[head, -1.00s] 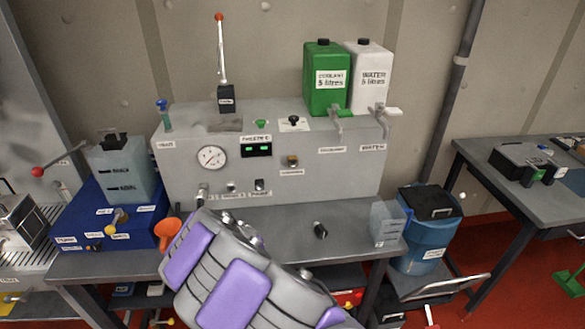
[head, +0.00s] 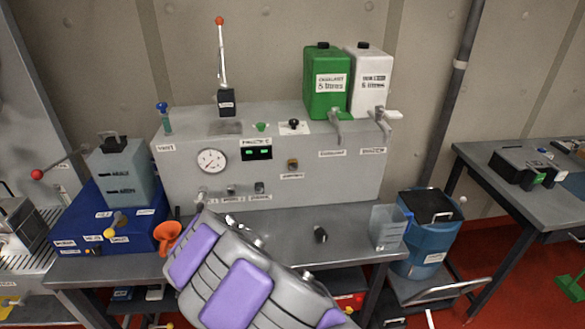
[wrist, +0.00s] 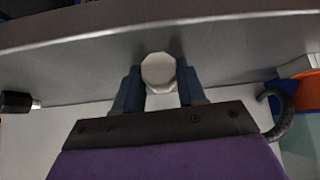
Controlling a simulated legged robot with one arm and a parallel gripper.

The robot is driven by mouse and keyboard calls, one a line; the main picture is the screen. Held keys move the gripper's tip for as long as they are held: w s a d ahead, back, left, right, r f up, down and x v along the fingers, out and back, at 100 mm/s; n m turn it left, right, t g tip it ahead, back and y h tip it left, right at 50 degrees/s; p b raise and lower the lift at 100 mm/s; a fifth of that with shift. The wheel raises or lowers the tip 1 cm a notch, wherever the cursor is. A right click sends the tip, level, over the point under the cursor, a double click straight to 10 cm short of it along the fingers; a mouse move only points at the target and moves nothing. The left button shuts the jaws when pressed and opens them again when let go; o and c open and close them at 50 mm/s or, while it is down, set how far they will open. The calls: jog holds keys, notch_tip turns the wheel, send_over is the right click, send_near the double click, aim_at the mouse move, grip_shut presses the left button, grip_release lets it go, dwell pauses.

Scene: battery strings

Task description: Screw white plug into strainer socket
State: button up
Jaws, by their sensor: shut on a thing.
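In the wrist view my gripper (wrist: 159,84) is shut on a white, many-sided plug (wrist: 158,70), with one dark blue finger on each side of it. The plug's face points toward the camera, just in front of a grey metal surface. In the head view my purple and grey arm reaches over the bench and hides the gripper and plug. I cannot make out the strainer socket in either view, nor whether the plug touches anything.
The grey test unit (head: 330,180) stands at the back of the bench (head: 285,232). An orange funnel (head: 167,238) and blue box (head: 110,228) are left of my arm. A black knob (head: 320,234) and clear container (head: 387,227) are on the right.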

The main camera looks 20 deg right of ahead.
jog(key=c, duration=0.3)
jog(key=shift+r+p, duration=1.85)
jog(key=shift+r, duration=0.7)
jog(key=shift+f, duration=0.1)
